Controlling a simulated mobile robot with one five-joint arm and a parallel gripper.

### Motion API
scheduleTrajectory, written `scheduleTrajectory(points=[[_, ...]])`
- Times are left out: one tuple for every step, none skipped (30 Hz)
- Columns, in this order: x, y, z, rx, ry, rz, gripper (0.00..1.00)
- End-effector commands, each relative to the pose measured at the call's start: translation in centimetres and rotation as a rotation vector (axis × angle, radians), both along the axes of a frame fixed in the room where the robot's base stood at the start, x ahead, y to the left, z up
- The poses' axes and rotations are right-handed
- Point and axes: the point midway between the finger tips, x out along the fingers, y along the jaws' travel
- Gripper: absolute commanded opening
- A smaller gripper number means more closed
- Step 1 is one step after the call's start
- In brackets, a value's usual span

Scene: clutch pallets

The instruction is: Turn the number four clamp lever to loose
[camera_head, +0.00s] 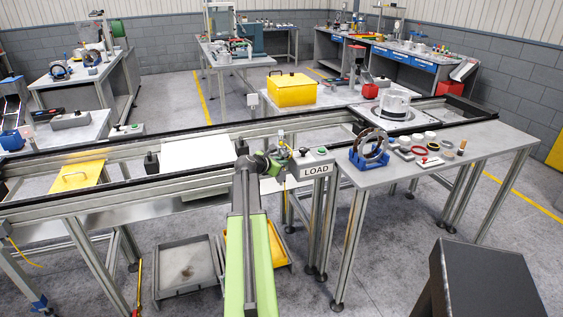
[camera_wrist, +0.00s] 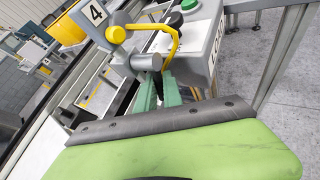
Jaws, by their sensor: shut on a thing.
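The number four clamp shows in the wrist view beside a white plate marked 4 (camera_wrist: 95,13). It has a grey cylindrical body (camera_wrist: 143,62), a yellow knob-like part (camera_wrist: 116,35) and a bent yellow lever (camera_wrist: 177,40). The lever runs across, then bends back down towards my fingertips. My gripper (camera_wrist: 163,78) has its green fingers shut on the lever's lower end, close beside the grey cylinder; the exact contact is partly hidden. In the head view my gripper (camera_head: 279,156) is at the conveyor's front rail, left of the LOAD box, and the lever is tiny there.
The grey LOAD box (camera_head: 312,160) with a green button (camera_wrist: 189,4) stands close to the right of the clamp. A side table (camera_head: 400,178) with a blue stand (camera_head: 369,172) and rings lies further right. The conveyor rail (camera_head: 190,140) runs behind. A white plate (camera_head: 197,151) lies left.

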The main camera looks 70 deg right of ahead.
Motion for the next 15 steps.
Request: scheduleTrajectory(points=[[-0.3, 0.0, 0.5, 0.018, -0.017, -0.007, 0.00], [-0.2, 0.1, 0.6, 0.028, -0.029, -0.007, 0.00], [-0.2, 0.1, 0.7, 0.043, -0.050, -0.007, 0.00], [-0.2, 0.1, 0.8, 0.057, -0.065, -0.008, 0.00], [-0.1, 0.2, 0.9, 0.070, -0.082, -0.007, 0.00], [0.0, 0.2, 1.0, 0.091, -0.107, -0.008, 0.00], [0.0, 0.3, 1.1, 0.107, -0.126, -0.007, 0.00], [0.1, 0.3, 1.1, 0.124, -0.147, -0.008, 0.00], [0.2, 0.4, 1.2, 0.147, -0.175, -0.008, 0.00], [0.2, 0.4, 1.3, 0.165, -0.197, -0.008, 0.00], [0.2, 0.4, 1.3, 0.183, -0.219, -0.009, 0.00], [0.3, 0.5, 1.4, 0.206, -0.248, -0.008, 0.00], [0.4, 0.5, 1.5, 0.224, -0.271, -0.009, 0.00], [0.4, 0.6, 1.5, 0.242, -0.293, -0.008, 0.00], [0.5, 0.6, 1.6, 0.266, -0.322, -0.007, 0.00]])
